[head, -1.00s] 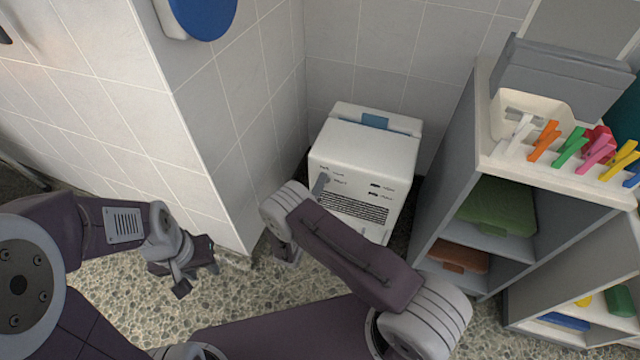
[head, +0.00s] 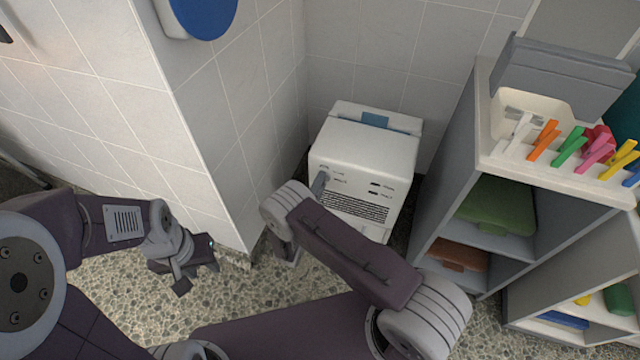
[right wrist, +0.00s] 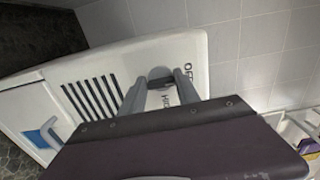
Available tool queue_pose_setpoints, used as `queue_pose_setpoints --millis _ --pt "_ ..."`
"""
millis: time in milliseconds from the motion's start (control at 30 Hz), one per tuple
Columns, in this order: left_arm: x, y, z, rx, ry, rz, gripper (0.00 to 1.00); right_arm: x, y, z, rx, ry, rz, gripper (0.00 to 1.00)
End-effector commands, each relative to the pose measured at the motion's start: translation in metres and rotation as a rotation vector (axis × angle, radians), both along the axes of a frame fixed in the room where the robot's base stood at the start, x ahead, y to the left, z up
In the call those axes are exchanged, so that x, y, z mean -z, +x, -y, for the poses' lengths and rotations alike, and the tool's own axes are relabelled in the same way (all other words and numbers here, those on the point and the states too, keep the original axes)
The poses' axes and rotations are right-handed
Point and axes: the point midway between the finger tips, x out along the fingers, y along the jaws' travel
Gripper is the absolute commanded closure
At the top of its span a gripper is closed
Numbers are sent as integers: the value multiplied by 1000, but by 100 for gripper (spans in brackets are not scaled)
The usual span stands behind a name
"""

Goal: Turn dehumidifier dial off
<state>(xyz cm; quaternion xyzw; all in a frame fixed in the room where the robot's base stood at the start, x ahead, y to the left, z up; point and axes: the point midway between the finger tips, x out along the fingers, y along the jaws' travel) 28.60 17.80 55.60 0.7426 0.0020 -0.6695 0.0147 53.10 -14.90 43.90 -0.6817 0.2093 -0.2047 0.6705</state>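The white dehumidifier (head: 365,150) stands in the corner, its labelled front panel facing me. In the right wrist view the dark grey dial (right wrist: 160,73) sits on the white panel, by the OFF lettering. My right gripper (right wrist: 161,82) is at the dial, one finger on each side. The fingers are apart and white panel shows between them; I cannot tell whether they touch the dial. In the head view a grey fingertip of the right gripper (head: 320,182) covers the dial area. My left gripper (head: 196,277) is open and empty over the floor at left.
A grey shelf unit (head: 450,190) with folded towels stands close to the dehumidifier's right. Colored clips (head: 570,145) and a grey box (head: 560,75) are on its top. A tiled wall corner (head: 245,245) juts out between the left gripper and the dehumidifier.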

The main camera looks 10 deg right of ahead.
Motion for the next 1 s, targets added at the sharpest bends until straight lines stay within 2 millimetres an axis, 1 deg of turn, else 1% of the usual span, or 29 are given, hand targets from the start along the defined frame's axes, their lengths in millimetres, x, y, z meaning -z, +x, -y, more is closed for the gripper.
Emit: queue_pose_setpoints --millis 33,67,333,400,467,600,700,800,900,1000 --pt "0 0 0 0 0 0 64 1 -1 0 -1 -1 -3 47" --pt "0 0 0 0 0 0 64 1 -1 0 -1 -1 -3 42" --pt "0 0 0 0 0 0 64 0 0 0 0 1 1 42" --pt "-3 0 0 0 0 0 64 -1 -3 -3 -1 0 0 42" --pt "-8 0 0 0 0 0 64 -3 -10 -8 -4 -1 -1 42" --pt "-21 0 0 0 0 0 64 -5 -36 -27 -7 -2 -1 42" --pt "-27 0 0 0 0 0 64 -3 -54 -39 -7 -2 -1 42" --pt "-30 0 0 0 0 0 64 -2 -67 -46 -5 -1 -1 42" --pt "-31 0 0 0 0 0 64 -1 -74 -50 -3 0 0 42" --pt "-30 0 0 0 0 0 64 0 -76 -51 -1 1 1 42"
